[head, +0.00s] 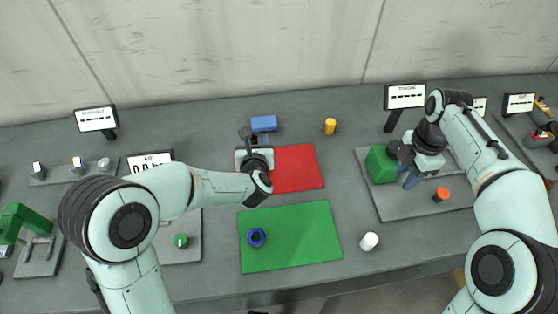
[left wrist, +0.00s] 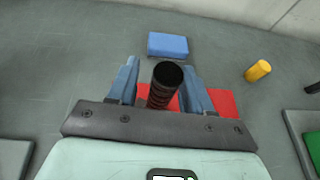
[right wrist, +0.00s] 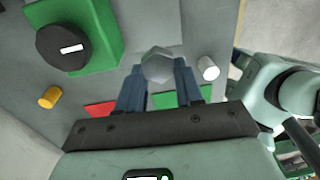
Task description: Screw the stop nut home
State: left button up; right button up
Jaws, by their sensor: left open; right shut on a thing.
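In the right wrist view a grey six-sided piece (right wrist: 157,66), which looks like the nut, is between the fingertips of my right gripper (right wrist: 158,75), shut on it. In the head view my right gripper (head: 408,172) is just right of a green block (head: 381,165) on a grey plate. The block's dark round cap with a white mark (right wrist: 75,48) shows in the right wrist view. In the left wrist view a black threaded rod (left wrist: 166,82) stands between the spread fingers of my left gripper (left wrist: 160,75). I cannot tell if they touch. My left arm partly hides this spot in the head view.
A blue block (head: 264,123), yellow cylinder (head: 330,126), white cylinder (head: 369,241) and orange-topped piece (head: 441,194) stand around. Signs line the back.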

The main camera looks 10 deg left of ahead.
pick_arm(q)
jog(key=shift+s, duration=0.15)
grip_shut()
dwell(1.3)
jog(key=shift+r, duration=0.2)
